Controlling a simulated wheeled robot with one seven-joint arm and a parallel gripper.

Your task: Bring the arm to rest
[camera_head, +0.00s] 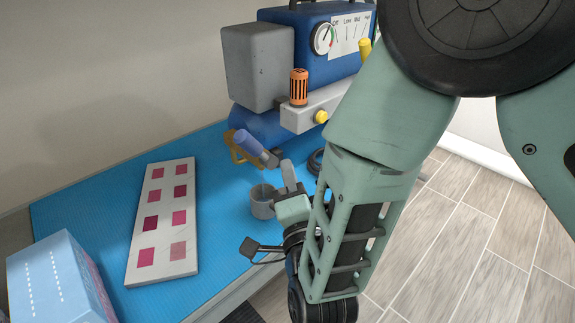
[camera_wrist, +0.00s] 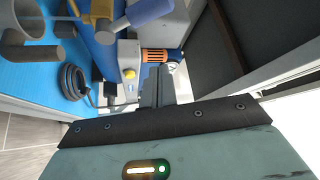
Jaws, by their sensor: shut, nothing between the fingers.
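My gripper (camera_head: 289,172) is over the blue-topped table in the head view, pointing away toward the compressor. In the wrist view its two grey fingers (camera_wrist: 157,84) are together with nothing between them. A grey cup (camera_head: 261,203) stands just left of the fingers in the head view, and it also shows at the upper left of the wrist view (camera_wrist: 25,22). A blue-handled tool (camera_head: 249,143) lies close beyond the fingertips. I cannot tell whether the fingers touch anything. My forearm hides part of the table's right side.
A swatch board (camera_head: 165,222) and a box (camera_head: 55,283) are at left. Open floor (camera_head: 470,235) lies right.

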